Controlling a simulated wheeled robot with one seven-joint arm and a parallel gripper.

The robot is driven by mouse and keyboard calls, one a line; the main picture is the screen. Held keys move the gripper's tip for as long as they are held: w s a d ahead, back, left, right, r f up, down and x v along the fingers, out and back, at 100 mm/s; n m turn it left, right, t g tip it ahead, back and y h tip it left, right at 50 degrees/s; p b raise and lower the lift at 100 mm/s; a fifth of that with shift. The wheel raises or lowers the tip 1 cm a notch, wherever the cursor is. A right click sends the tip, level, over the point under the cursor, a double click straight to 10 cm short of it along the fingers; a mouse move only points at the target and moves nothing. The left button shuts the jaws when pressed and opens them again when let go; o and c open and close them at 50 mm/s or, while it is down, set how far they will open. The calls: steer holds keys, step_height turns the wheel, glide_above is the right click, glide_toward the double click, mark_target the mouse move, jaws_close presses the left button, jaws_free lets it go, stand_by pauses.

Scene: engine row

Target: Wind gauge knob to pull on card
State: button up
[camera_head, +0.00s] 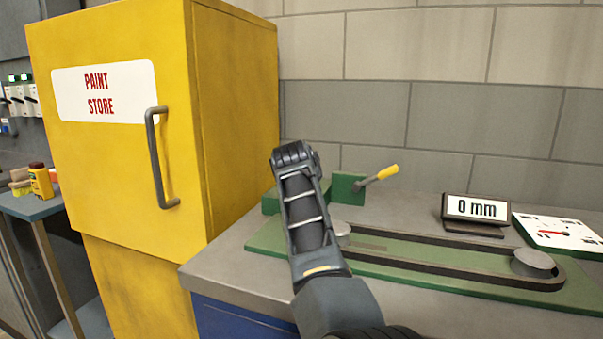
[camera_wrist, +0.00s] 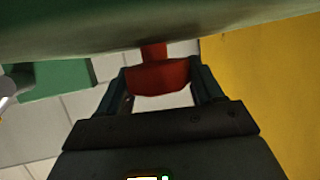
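The red knob (camera_wrist: 158,78) shows in the wrist view on a short red stem under a green body (camera_wrist: 150,25). My gripper (camera_wrist: 160,82) has a finger on each side of the knob and appears closed on it. In the head view my gripper (camera_head: 293,153) is over the back left of the green rig (camera_head: 390,258), and my wrist hides the knob. A display (camera_head: 476,208) reads 0 mm. A white card (camera_head: 558,232) with black marks and a red pointer lies to its right; its fine print is too small to read.
A dark belt (camera_head: 430,265) loops around two grey pulleys; my arm partly covers the left one. The yellow paint store cabinet (camera_head: 120,130) is close on the left, with a brick wall behind.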

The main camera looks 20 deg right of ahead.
steer(key=c, duration=0.5)
steer(key=shift+f+b, duration=0.1)
steer(key=shift+b, duration=0.35)
steer(key=m+g+h+b, duration=0.1)
steer(key=m+h+b, duration=0.1)
steer(key=b, duration=0.1)
steer(key=shift+f, duration=0.2)
steer(key=m+g+h+b, duration=0.2)
steer(key=b, duration=0.1)
steer(key=shift+r+m+h, duration=0.15)
steer(key=shift+m+h, duration=0.15)
steer(key=shift+w+a+r+m+g+h+b, duration=0.1)
steer(key=shift+a+r+m+g+h+b, duration=0.2)
steer(key=shift+a+m, duration=0.1)
steer(key=shift+o, duration=0.9)
steer(key=shift+w+a+m+g, duration=0.1)
steer(key=shift+a+m+g, duration=0.2)
steer(key=shift+s+d+m+g+h+p, duration=0.2)
steer(key=shift+d+m+g+h+p, duration=0.1)
steer(key=shift+h, duration=0.1)
steer(key=shift+c, duration=0.7)
steer(key=shift+d+f, duration=0.1)
steer(key=shift+d, duration=0.05)
steer(key=shift+c, duration=0.2)
